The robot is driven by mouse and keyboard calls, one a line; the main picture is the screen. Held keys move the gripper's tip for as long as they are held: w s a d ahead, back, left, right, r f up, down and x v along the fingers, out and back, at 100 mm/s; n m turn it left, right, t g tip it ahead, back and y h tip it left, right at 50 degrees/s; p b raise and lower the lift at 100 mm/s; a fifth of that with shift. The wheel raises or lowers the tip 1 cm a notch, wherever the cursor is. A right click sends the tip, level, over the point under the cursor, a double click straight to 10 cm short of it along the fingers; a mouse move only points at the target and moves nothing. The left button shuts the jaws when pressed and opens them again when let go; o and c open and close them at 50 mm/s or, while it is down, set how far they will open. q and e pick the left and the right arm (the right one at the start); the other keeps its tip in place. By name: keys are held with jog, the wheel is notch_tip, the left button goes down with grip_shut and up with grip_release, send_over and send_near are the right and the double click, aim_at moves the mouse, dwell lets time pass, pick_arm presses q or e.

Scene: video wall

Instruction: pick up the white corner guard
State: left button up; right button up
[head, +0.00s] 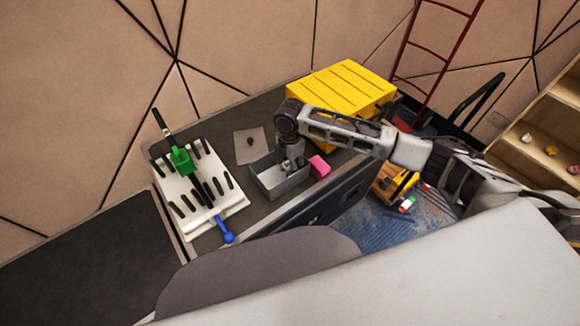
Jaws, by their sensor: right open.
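My right arm reaches in from the right over the dark worktop. Its gripper (290,167) points down into a small grey open-topped bin (268,190). The gripper is open, but its fingertips are small and partly hidden by the bin and the arm. I cannot clearly make out a white corner guard; the inside of the bin is partly covered by the gripper. My left gripper is not in view.
A pink block (319,167) sits right of the bin. A yellow case (343,88) stands behind. At left is a white rack (233,207) with black pegs, a green piece (182,160) and a blue tool (225,231). A flat grey sheet (245,153) lies behind the bin.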

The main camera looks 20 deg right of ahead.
jog(key=shift+f, duration=0.75)
jog(key=c, duration=1)
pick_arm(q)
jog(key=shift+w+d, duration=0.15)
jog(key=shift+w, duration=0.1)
